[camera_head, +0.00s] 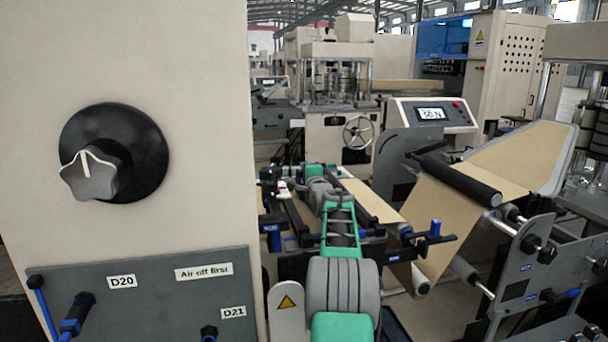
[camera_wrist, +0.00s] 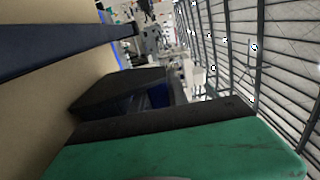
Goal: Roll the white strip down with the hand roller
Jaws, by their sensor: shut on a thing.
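My arm reaches away from me in the middle of the head view, and my gripper (camera_head: 288,187) is small at its far end, over the left side of the machine bed. In the wrist view my gripper (camera_wrist: 135,100) shows dark finger parts closed around a dark blue piece (camera_wrist: 158,94), which appears to be part of the hand roller. The roller's working end is not clear. The brown kraft web (camera_head: 374,199) lies on the bed to the right of my arm; a brown surface (camera_wrist: 45,110) fills the left of the wrist view. I cannot make out the white strip for certain.
A beige cabinet with a black knob (camera_head: 114,152) and a grey panel (camera_head: 140,300) stands close on the left. Blue-ended clamps (camera_head: 435,228) and a black roller (camera_head: 458,180) stand right of my arm. A display (camera_head: 430,114) reads 50 N.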

